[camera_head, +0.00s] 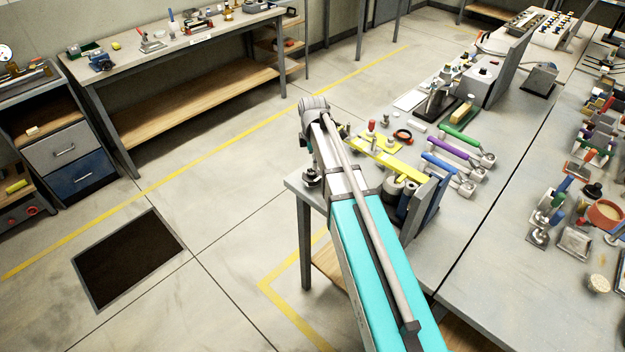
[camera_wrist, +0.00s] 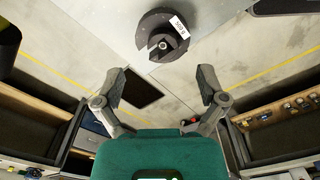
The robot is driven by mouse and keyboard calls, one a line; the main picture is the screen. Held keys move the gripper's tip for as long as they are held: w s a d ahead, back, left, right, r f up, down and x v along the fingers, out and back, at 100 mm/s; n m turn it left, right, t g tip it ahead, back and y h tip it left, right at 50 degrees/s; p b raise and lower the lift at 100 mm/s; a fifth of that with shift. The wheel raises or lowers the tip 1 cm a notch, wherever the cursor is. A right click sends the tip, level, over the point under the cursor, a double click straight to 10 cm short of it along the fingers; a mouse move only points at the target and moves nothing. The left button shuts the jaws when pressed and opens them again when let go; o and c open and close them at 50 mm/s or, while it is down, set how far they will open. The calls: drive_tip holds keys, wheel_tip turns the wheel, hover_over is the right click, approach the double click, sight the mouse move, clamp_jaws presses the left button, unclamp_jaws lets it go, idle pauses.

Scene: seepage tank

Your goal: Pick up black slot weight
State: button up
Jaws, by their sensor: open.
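The black slot weight (camera_wrist: 150,24) shows in the wrist view at the top middle. It is a dark round disc with a slot, a silvery centre and a white label. It lies on the grey table near its edge. In the head view, a small dark round thing (camera_head: 312,178) at the table's left corner looks like the same weight. My gripper (camera_wrist: 162,82) is open and empty in the wrist view, its two fingers spread wide. The weight appears beyond the fingertips, apart from them. In the head view my arm hides the gripper.
The grey table (camera_head: 461,214) holds several coloured-handled tools, a yellow bar (camera_head: 385,153) and upright dark plates right of my arm. Another workbench (camera_head: 187,38) stands at the back left. Open floor with a dark panel (camera_head: 127,258) lies left of the table.

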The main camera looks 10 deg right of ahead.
sight(313, 172)
drive_tip(key=shift+f, duration=0.1)
idle(0.3)
drive_tip(key=shift+s+a+f+b, duration=0.1)
drive_tip(key=shift+s+f+b, duration=0.05)
drive_tip(key=shift+f+b, duration=2.45)
drive_tip(key=shift+r, duration=0.15)
clamp_jaws()
